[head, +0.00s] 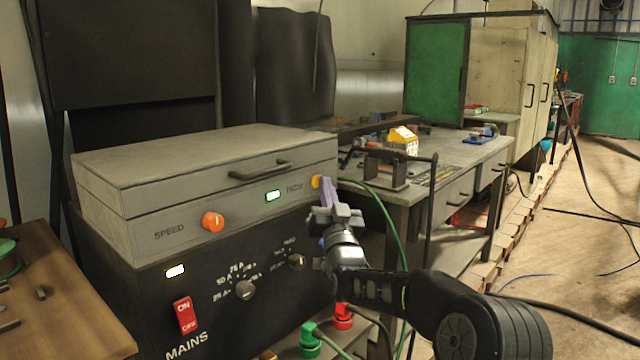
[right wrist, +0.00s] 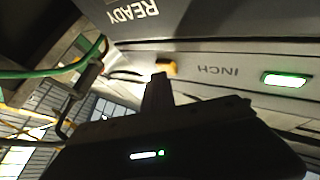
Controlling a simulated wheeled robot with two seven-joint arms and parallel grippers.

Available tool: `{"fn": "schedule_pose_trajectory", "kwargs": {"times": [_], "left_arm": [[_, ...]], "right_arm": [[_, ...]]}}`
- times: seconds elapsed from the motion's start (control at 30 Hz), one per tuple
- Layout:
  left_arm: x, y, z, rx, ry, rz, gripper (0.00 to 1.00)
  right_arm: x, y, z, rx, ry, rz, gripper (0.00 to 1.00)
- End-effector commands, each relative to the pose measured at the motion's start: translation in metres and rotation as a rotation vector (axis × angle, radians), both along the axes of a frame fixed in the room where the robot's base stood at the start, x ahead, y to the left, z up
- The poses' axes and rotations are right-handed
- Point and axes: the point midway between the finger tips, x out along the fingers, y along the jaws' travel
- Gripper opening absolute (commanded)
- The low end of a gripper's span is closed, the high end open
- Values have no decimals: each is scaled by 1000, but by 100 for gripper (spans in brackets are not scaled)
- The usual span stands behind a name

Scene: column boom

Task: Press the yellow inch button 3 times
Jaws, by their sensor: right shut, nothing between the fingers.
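The yellow inch button (head: 316,182) sits at the right end of the grey control box's front, beside the printed word INCH. It also shows in the right wrist view (right wrist: 166,67), just beyond my fingertips. My right gripper (head: 327,190) is shut and empty, its purple-looking fingers pointing up at the button's right side in the head view. In the right wrist view the gripper (right wrist: 158,80) has its tips very close to the button; I cannot tell whether they touch. My left gripper is not in view.
The grey box (head: 150,205) also carries an orange SPEED knob (head: 213,221), a lit green lamp (head: 272,196) and a handle (head: 260,171). A green cable (head: 385,215) hangs right of the gripper, near a workbench (head: 450,165).

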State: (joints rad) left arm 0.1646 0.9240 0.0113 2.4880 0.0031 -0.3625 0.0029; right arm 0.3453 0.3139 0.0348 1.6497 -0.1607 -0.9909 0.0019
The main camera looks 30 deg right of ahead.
Motion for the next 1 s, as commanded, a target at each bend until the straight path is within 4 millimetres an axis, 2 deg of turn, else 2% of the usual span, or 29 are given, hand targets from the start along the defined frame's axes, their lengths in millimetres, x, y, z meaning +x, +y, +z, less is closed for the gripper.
{"fn": "schedule_pose_trajectory", "kwargs": {"times": [0.33,0.7,1.0], "left_arm": [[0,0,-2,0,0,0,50],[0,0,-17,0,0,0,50],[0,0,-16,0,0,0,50]], "right_arm": [[-1,0,-1,0,1,1,0],[-16,-4,-2,0,1,0,0],[-17,-5,0,0,1,0,0]]}}
